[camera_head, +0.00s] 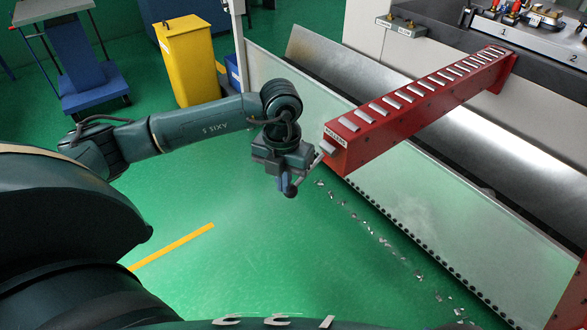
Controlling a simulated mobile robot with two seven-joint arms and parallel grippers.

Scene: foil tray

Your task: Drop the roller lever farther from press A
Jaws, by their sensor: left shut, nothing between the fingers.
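A red roller beam (425,98) with a row of grey rollers juts out from the machine. At its near end, beside a small label, a short pale grey bar (325,148) sticks out; it looks like part of the roller lever. My left gripper (287,186) is just left of that beam end, pointing down, shut and empty. A dark rounded tip shows at its fingers; I cannot tell whether it is a lever knob or whether they touch. A second red part (570,308) shows at the lower right edge, its lever not visible. My right gripper is not in view.
A grey machine front panel (440,195) runs diagonally below the beam. Metal scraps (380,240) lie on the green floor. A yellow bin (187,62) and a blue cart (80,60) stand at the back left. The floor left of the scraps is clear.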

